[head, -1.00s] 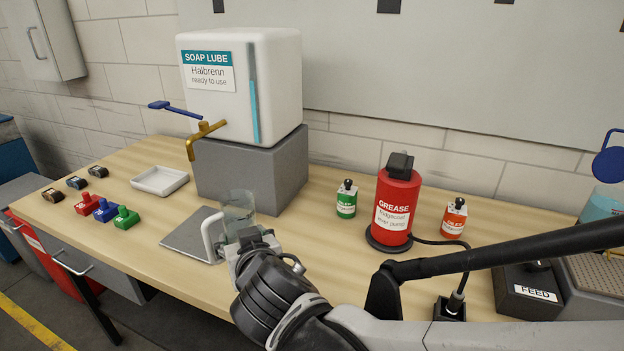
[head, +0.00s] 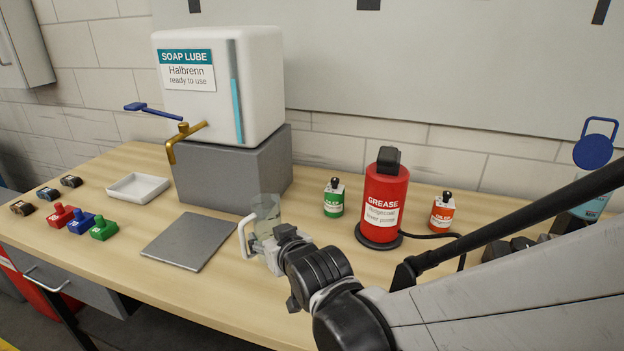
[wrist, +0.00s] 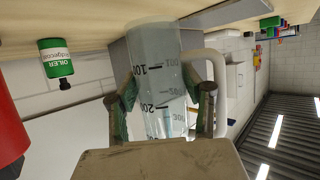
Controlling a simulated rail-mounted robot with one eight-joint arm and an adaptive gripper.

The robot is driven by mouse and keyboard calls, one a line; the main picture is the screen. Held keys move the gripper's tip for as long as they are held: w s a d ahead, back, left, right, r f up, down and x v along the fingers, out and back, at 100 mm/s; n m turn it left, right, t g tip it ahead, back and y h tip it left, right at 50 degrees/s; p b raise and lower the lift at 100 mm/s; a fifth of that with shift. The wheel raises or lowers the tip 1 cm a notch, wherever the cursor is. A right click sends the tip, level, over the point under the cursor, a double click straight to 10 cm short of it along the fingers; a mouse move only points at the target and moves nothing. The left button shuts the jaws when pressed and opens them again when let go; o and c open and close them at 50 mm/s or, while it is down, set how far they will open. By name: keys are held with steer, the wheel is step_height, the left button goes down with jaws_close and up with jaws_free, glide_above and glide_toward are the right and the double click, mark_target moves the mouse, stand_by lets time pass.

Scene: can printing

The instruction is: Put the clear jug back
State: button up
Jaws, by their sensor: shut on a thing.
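The clear jug (head: 266,214) has a white handle on its left side and stands roughly upright in the head view. My gripper (head: 274,238) is shut on it from the front right. In the wrist view the jug (wrist: 158,75) shows dark volume marks, with a gripper finger on each side of it and the white handle at right. A flat grey plate (head: 189,241) lies bare on the table, left of the jug. I cannot tell whether the jug's base touches the table; my gripper hides it.
A soap lube tank (head: 262,85) with a brass tap stands on a grey block (head: 232,178) behind the plate. A white tray (head: 138,188) and several stamps lie left. A green oiler (head: 334,198), red grease pump (head: 388,200) and orange oiler (head: 442,212) stand right.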

steer(key=shift+w+f+b, duration=0.1)
steer(key=shift+f+b, duration=0.45)
steer(key=shift+f, duration=1.55)
steer(key=shift+f, duration=0.15)
steer(key=o, duration=1.6)
steer(key=shift+c, duration=0.2)
steer(key=shift+d+r, duration=0.1)
steer(key=shift+r, duration=0.2)
steer(key=p+v, duration=0.2)
steer(key=v, duration=1)
steer(key=shift+f, duration=0.1)
